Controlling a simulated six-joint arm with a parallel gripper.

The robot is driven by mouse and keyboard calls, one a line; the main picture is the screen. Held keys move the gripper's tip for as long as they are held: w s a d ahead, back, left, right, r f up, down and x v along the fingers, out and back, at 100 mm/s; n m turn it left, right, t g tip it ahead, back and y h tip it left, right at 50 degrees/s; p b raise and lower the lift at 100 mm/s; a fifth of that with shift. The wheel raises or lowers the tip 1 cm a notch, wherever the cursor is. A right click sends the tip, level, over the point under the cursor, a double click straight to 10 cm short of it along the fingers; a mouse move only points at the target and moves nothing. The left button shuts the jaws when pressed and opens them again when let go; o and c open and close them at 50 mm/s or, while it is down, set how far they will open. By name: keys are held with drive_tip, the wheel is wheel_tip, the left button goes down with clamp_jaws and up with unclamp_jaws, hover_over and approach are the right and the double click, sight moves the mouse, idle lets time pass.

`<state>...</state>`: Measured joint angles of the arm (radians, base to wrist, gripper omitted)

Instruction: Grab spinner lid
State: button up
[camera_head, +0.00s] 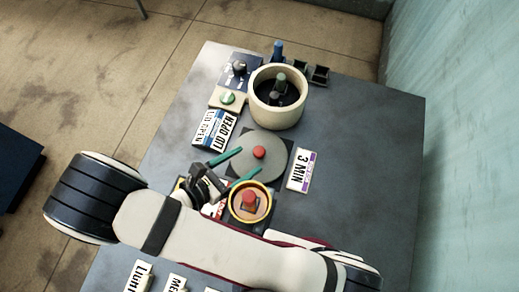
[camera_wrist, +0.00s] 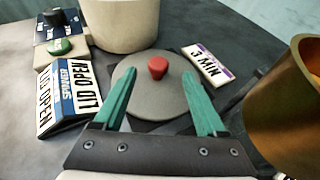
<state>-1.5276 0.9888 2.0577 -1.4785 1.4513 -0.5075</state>
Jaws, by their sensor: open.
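The spinner lid (camera_head: 262,168) is a grey disc with a red knob (camera_head: 259,152) at its centre. It lies flat on a dark square base on the table, and also shows in the wrist view (camera_wrist: 157,98). My gripper (camera_head: 240,161) has two green fingers, spread open and empty. In the wrist view the fingers (camera_wrist: 166,82) reach over the near part of the lid, one on each side of the red knob, with the knob a little beyond the tips. The spinner (camera_head: 293,113) is a cream cylinder, open at the top with a dark inside, just behind the lid.
A brass container with a red top (camera_head: 249,202) stands close to the right of my gripper. A "LID OPEN" sign (camera_head: 214,131), a green button (camera_head: 227,98), a dial panel (camera_head: 239,69) and a "3 MIN" card (camera_head: 300,171) surround the lid. The table's right side is clear.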

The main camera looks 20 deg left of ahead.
sight(257, 152)
drive_tip(key=x, duration=0.6)
drive_tip(key=shift+a, duration=0.1)
drive_tip(key=shift+r, duration=0.1)
drive_tip(key=shift+c, duration=0.3)
clamp_jaws()
